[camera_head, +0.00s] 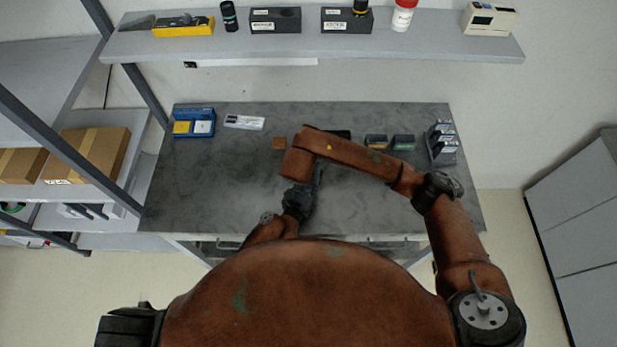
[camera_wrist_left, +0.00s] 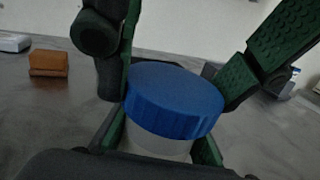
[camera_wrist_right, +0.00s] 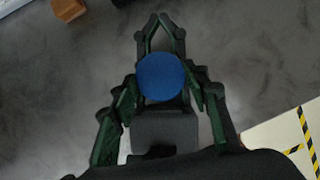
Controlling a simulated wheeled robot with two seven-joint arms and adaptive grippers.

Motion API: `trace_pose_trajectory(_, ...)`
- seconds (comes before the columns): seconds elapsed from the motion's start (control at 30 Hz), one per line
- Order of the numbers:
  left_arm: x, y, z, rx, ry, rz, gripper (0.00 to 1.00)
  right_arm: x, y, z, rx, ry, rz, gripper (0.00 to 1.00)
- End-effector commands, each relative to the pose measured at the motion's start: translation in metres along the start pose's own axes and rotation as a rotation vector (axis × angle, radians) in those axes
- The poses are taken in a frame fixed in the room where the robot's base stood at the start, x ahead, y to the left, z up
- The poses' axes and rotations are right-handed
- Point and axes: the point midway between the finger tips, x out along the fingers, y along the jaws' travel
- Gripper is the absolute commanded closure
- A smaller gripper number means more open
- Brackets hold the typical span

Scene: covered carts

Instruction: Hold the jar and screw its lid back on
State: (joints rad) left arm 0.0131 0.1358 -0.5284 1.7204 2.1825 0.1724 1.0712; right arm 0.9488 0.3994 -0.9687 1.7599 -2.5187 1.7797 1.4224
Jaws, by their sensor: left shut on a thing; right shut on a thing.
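The jar (camera_wrist_left: 150,147) shows pale and whitish below its blue lid in the left wrist view. My left gripper (camera_wrist_left: 160,140) is shut around the jar, one finger on each side. The blue ridged lid (camera_wrist_left: 175,100) sits on top of the jar. How far it is threaded cannot be told. From above in the right wrist view, the lid (camera_wrist_right: 160,77) is a blue disc between the fingers of my right gripper (camera_wrist_right: 163,88), which is shut on its sides. In the head view my right arm hides the jar and lid.
The grey table (camera_head: 210,190) is mostly clear at left. A blue tray (camera_head: 194,121) stands back left; small boxes (camera_head: 376,142) and a holder (camera_head: 441,143) stand right.

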Motion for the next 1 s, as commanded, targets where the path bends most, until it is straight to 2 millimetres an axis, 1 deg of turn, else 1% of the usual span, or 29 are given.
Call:
trace_pose_trajectory(0.03,0.000,0.000,-0.001,0.000,0.001,0.000,1.00,-0.001,0.004,0.000,0.100,0.001,-0.041,0.67)
trace_pose_trajectory(0.2,0.000,0.000,-0.001,0.000,0.001,0.000,1.00,0.000,0.007,0.002,0.489,0.001,-0.207,0.67)
trace_pose_trajectory(0.37,0.000,0.000,-0.001,0.000,0.001,0.000,1.00,0.002,0.008,0.006,0.811,-0.003,-0.346,0.67)
trace_pose_trajectory(0.5,0.000,0.000,-0.001,0.000,0.001,-0.001,1.00,0.003,0.009,0.008,1.115,-0.003,-0.473,0.67)
trace_pose_trajectory(0.63,0.000,0.000,-0.001,0.000,0.001,-0.001,1.00,0.004,0.009,0.009,1.376,0.000,-0.581,0.67)
trace_pose_trajectory(0.7,0.000,0.000,-0.001,0.000,0.001,-0.001,1.00,0.005,0.009,0.010,1.477,0.002,-0.623,0.67)
trace_pose_trajectory(0.8,0.000,0.000,-0.001,0.000,0.001,-0.001,1.00,0.005,0.009,0.010,1.559,0.000,-0.656,0.67)
trace_pose_trajectory(1.0,0.000,-0.001,-0.001,-0.001,0.001,-0.001,1.00,0.005,0.009,0.010,1.582,-0.001,-0.665,0.67)
